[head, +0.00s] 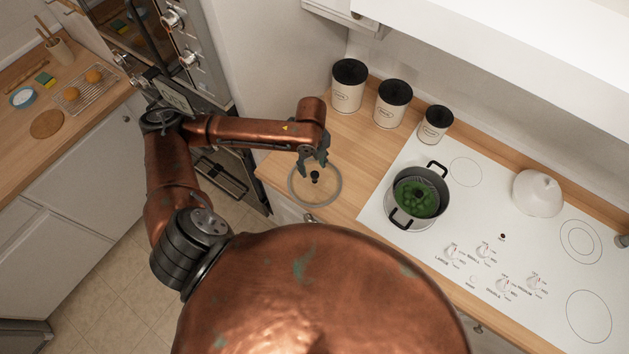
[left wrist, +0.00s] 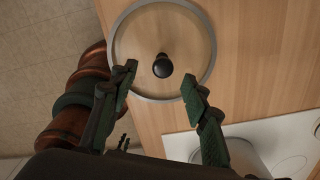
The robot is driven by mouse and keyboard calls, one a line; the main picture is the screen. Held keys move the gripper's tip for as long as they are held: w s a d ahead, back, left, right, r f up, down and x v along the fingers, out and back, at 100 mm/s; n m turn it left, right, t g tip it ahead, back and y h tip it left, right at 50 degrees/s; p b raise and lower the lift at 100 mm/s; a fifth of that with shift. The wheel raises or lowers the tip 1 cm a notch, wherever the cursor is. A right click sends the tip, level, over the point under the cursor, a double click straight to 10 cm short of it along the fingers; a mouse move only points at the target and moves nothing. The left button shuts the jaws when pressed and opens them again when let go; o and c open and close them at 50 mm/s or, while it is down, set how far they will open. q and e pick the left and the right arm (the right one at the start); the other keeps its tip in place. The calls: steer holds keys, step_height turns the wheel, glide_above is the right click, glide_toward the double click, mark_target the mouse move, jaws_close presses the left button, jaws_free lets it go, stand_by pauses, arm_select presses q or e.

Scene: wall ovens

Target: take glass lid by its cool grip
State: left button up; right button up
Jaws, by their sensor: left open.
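My left gripper (head: 313,166) is open and above the lid. In the left wrist view the lid (left wrist: 135,35) fills the upper middle, and its knob (left wrist: 163,66) stands ahead of the open fingers of the gripper (left wrist: 157,81), roughly between the tips. The fingers do not appear to touch the knob. My right gripper is not in view.
A pot (head: 417,196) with green food stands on the white cooktop (head: 380,210) to the right. Three canisters (head: 392,103) line the wall behind. A white domed object (head: 537,193) sits on the cooktop. Wall ovens (head: 180,45) are at left.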

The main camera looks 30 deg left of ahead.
mark_target(315, 173)
arm_select(q)
steer(key=shift+a, duration=0.35)
steer(key=shift+f, duration=0.45)
steer(key=f, duration=0.3)
steer(key=d+f+p, duration=0.1)
steer(key=f, duration=0.2)
steer(key=shift+w+d, duration=0.1)
steer(key=shift+w, duration=0.05)
steer(key=shift+f, duration=0.3)
jaws_close()
